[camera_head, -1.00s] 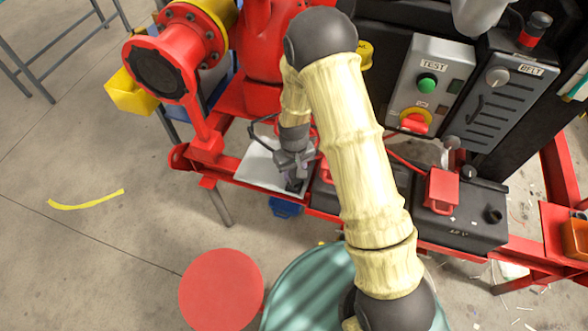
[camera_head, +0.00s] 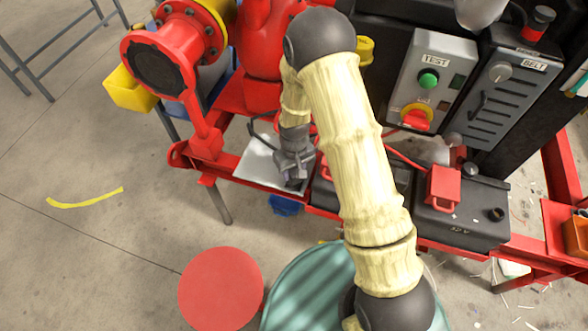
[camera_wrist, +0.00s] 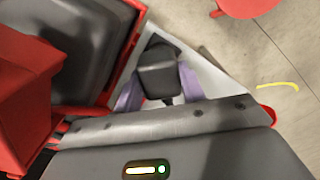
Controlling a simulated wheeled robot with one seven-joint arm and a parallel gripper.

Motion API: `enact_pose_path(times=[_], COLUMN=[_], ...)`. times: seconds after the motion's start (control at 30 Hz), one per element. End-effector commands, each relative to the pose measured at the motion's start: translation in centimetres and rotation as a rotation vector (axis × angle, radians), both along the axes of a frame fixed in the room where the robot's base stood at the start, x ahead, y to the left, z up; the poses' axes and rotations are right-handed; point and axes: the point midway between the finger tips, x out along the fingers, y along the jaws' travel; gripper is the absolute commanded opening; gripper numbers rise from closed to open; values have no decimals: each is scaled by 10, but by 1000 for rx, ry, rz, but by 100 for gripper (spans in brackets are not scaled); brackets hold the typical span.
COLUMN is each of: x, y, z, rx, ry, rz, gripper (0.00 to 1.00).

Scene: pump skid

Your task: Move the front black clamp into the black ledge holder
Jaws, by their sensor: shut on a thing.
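My gripper (camera_head: 294,172) is low over the pale grey plate (camera_head: 252,170) on the red skid frame. In the wrist view its purple fingers (camera_wrist: 159,88) stand on either side of a black clamp (camera_wrist: 160,72), a small dark block, and are shut on it. The clamp is over or on the pale plate; I cannot tell whether it touches it. In the head view the clamp is mostly hidden by my gripper. I cannot make out the black ledge holder in either view.
Black batteries (camera_head: 462,222) sit in the red frame to the right, one with a red clamp (camera_head: 442,184). A red pump (camera_head: 170,62) stands left of my gripper. A blue bin (camera_head: 284,206) is below the frame edge. A red stool (camera_head: 221,288) stands in front.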

Motion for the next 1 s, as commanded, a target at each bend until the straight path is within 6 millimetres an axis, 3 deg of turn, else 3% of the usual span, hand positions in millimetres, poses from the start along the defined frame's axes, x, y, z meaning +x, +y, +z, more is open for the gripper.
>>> enact_pose_path(times=[0.7, 0.73, 0.8, 0.87, 1.0], x=[0, 0, 0, 0, 0], y=[0, 0, 0, 0, 0], z=[-8, -8, -8, -8, -8], rx=[0, 0, 0, 0, 0], ry=[-1, 0, -1, 0, 0], rz=[0, 0, 0, 0, 0], gripper=[9, 44, 57, 65, 65])
